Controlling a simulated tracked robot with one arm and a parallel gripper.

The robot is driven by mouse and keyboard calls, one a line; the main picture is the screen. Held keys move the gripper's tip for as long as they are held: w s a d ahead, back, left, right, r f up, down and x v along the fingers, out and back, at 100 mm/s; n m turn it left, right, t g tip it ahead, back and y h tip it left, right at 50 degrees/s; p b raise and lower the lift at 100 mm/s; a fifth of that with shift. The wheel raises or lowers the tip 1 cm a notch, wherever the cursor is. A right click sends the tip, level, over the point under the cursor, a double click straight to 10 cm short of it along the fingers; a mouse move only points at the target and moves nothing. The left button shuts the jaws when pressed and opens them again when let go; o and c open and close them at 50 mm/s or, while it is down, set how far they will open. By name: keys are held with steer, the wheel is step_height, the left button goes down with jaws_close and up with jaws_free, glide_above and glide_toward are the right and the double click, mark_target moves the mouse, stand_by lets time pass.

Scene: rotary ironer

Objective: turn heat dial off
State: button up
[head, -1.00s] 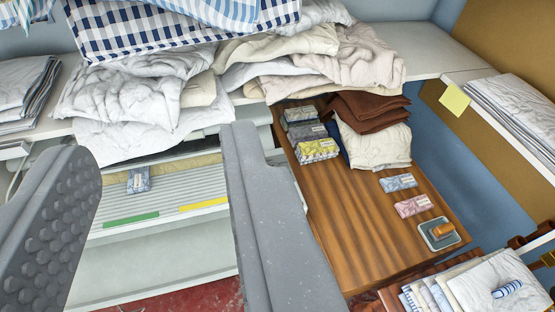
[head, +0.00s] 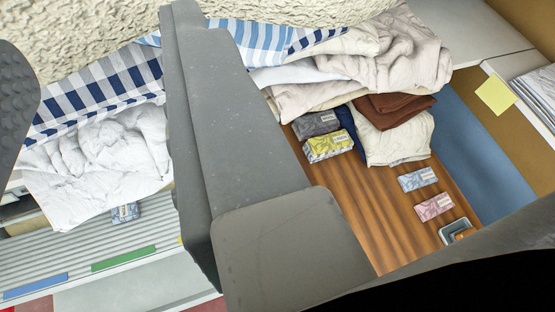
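I cannot make out the heat dial in the head view. My gripper (head: 100,55) is open and empty. One finger, dark and dimpled, shows at the left edge. The other, a large grey one, stands across the middle and hides what is behind it. Between the fingers lie a blue-and-white checked cloth (head: 92,88) and crumpled white linen (head: 105,155). I cannot tell how near the fingers are to the cloth.
A ribbed white surface (head: 60,240) with a small blue packet (head: 125,212) and coloured strips lies lower left. A wooden table (head: 395,225) holds packets and folded brown and cream cloths. Piled linen (head: 380,60) lies behind it. A yellow note (head: 496,95) is at right.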

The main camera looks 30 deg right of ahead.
steer(key=shift+r, duration=0.1)
steer(key=o, duration=0.4)
steer(key=shift+c, duration=0.2)
steer(key=shift+o, duration=0.7)
steer(key=shift+w+f, duration=0.2)
steer(key=shift+f, duration=0.1)
steer(key=w+d+f+m+g+h+b, duration=0.1)
steer(key=w+d+f+m+g+b, duration=0.25)
steer(key=f, duration=0.65)
steer(key=w+d+f+m+g+h+b, duration=0.15)
steer(key=w+f+b, duration=0.25)
steer(key=w+f, duration=0.4)
steer(key=w+d+f+m+g+h+b, duration=0.2)
steer(key=w+d+f+m+b, duration=0.15)
steer(key=f, duration=0.75)
steer(key=w+d+f+m+g, duration=0.2)
steer(key=d+f, duration=0.1)
steer(key=f, duration=0.8)
steer(key=w+d+f+m+g+b, duration=0.1)
steer(key=d+f, duration=0.3)
steer(key=f, duration=0.8)
steer(key=w+d+f+m+g, duration=0.3)
steer(key=w+f+g, duration=0.1)
steer(key=f, duration=0.8)
steer(key=shift+d, duration=0.2)
